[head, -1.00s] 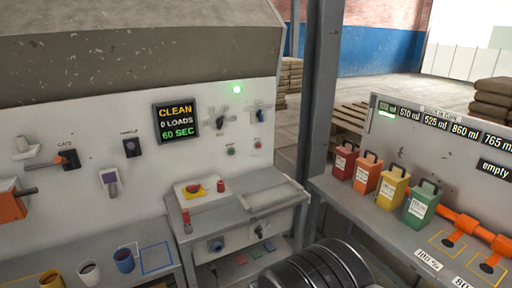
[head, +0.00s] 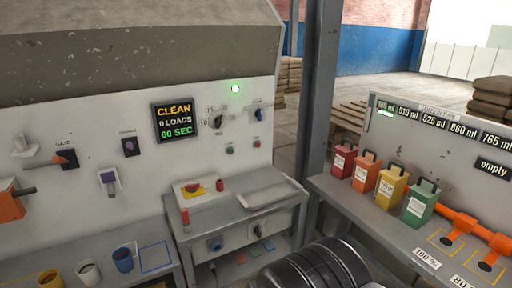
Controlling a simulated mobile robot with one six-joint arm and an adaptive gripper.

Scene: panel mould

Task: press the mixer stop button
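On the pale machine panel, two small round buttons sit below the dial and switch: a green one (head: 229,150) and a reddish one (head: 257,143) to its right. Their labels are too small to read, so I cannot tell for sure which is the mixer stop. A display (head: 175,120) to their left reads CLEAN, 0 LOADS, 60 SEC. A green lamp (head: 235,88) is lit above them. My gripper does not show in the head view, so its opening and distance from the buttons cannot be seen.
Several cups, including a blue one (head: 123,260), stand at lower left. Coloured canisters (head: 392,190) line the right counter. A steel post (head: 318,95) rises between.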

